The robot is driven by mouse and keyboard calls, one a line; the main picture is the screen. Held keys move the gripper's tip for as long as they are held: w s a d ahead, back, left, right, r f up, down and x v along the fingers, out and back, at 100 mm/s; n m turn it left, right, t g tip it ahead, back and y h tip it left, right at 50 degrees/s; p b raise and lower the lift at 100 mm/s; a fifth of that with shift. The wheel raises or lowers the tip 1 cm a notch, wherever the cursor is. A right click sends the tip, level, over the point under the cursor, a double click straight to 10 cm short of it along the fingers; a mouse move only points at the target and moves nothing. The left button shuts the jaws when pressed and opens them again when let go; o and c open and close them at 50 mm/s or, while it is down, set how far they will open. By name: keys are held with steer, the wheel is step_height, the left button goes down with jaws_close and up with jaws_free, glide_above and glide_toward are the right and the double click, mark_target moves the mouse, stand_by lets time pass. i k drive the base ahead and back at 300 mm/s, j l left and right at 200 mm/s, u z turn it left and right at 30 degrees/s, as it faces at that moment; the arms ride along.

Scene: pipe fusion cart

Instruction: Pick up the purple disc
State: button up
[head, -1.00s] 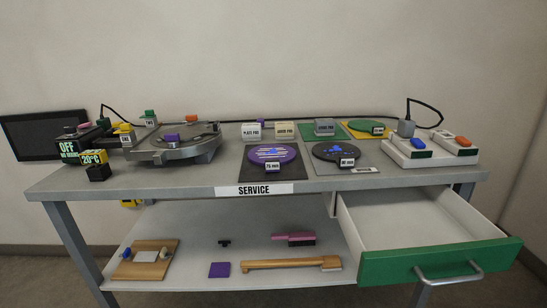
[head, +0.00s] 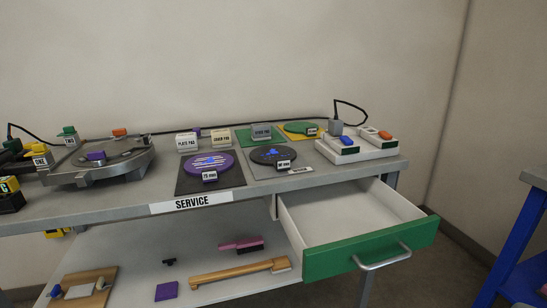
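The purple disc (head: 204,164) lies flat on a dark square mat (head: 184,184) on the cart top, behind the SERVICE label. It has pale stripes, a blue mark in the middle and a "75 mm" tag at its front. A dark grey disc (head: 264,156) with blue marks lies just to its right. My gripper is not in view.
The cart top (head: 120,205) carries a round grey machine (head: 90,172) at left and a switch box (head: 357,148) at right. The green-fronted drawer (head: 372,249) stands open and empty at front right. A lower shelf holds a brush and a wooden-handled tool (head: 240,271). A blue frame (head: 522,240) stands far right.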

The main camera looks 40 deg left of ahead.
mark_target(207, 166)
steer(key=u, duration=1.3)
